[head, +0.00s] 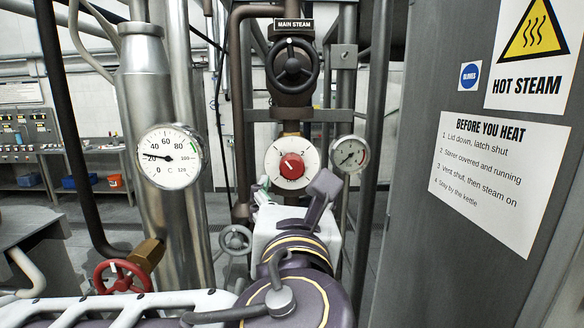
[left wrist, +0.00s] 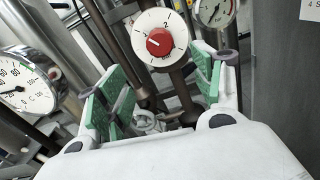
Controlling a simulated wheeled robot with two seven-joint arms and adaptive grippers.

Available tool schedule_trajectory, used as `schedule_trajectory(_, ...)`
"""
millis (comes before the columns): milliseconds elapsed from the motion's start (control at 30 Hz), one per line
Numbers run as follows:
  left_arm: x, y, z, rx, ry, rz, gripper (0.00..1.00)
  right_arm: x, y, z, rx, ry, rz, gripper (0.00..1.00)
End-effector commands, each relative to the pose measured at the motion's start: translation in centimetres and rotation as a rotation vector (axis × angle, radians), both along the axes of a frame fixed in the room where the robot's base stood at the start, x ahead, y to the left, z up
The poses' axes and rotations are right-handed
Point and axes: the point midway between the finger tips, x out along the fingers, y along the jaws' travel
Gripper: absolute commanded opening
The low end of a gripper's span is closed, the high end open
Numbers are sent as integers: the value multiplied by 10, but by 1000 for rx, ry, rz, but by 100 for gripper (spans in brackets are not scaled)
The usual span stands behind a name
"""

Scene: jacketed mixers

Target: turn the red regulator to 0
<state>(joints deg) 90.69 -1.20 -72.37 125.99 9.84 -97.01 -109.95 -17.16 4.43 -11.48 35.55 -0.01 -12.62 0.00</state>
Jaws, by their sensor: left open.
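The red regulator (head: 291,166) is a round knob on a white dial plate, mounted on the dark pipe below the black handwheel. It also shows in the left wrist view (left wrist: 159,43), upper middle. Small dark numbers ring the plate; the knob's exact setting is too small to read surely. My left gripper (head: 264,190) is just below and in front of the dial in the head view. In the left wrist view its green-padded fingers (left wrist: 163,85) are wide apart with nothing between them, and the knob appears beyond their tips. My right gripper is not in view.
The black handwheel (head: 293,65) under the MAIN STEAM label is above. A small gauge (head: 349,154) is close right of the dial; a large thermometer (head: 170,157) is left. A red handwheel (head: 123,277) is lower left. A grey panel with signs (head: 499,175) fills the right.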

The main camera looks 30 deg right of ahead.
Motion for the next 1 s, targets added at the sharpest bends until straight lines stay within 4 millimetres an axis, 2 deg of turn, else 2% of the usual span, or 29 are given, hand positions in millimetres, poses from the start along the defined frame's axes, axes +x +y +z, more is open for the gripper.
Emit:
schedule_trajectory(567,-1,-2,1,22,-22,0,67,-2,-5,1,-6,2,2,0)
schedule_trajectory(767,9,-8,2,21,-21,2,67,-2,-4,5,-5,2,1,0)
schedule_trajectory(1000,33,-22,2,22,-20,3,67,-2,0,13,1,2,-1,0)
